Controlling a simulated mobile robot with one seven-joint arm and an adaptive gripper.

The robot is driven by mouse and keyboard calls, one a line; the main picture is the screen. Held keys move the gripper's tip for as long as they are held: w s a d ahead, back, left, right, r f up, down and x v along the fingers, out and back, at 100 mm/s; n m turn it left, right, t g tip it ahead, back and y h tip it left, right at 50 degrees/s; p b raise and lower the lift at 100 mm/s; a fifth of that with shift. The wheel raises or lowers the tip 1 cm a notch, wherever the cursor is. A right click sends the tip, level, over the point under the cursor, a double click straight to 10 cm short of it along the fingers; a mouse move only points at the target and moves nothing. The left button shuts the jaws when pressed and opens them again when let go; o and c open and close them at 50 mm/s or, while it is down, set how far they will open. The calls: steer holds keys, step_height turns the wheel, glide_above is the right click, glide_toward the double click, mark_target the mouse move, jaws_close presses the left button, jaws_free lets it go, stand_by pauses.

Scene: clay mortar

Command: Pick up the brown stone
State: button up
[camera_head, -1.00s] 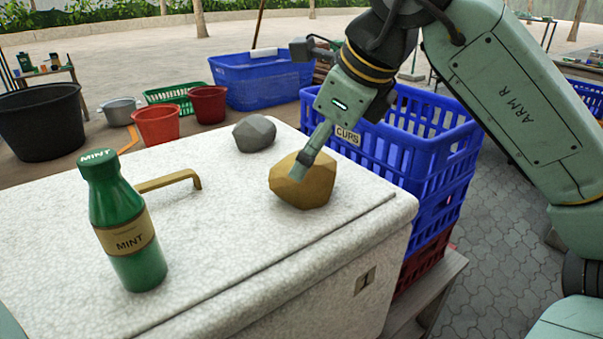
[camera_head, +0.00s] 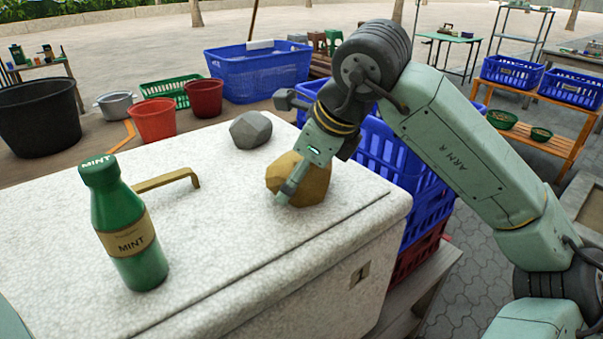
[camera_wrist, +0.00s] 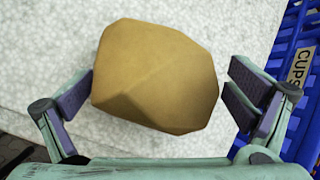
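The brown stone (camera_head: 316,184), faceted and yellowish brown, rests on the white speckled lid of a cooler box (camera_head: 230,235), near its right side. My gripper (camera_head: 290,188) is low at the stone in the head view and hides part of it. In the wrist view, my open gripper (camera_wrist: 160,88) has its two fingers on either side of the stone (camera_wrist: 155,75). The left finger is very close to the stone; whether it touches, I cannot tell. A gap shows between the stone and the right finger.
A grey stone (camera_head: 251,129) lies behind on the lid. A green MINT bottle (camera_head: 128,225) stands upright at the left, near a brass handle (camera_head: 165,181). A blue crate (camera_head: 395,155) stands right of the box. Tubs and baskets are on the ground behind.

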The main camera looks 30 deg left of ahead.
steer(key=shift+r, duration=0.1)
steer(key=c, duration=1.7)
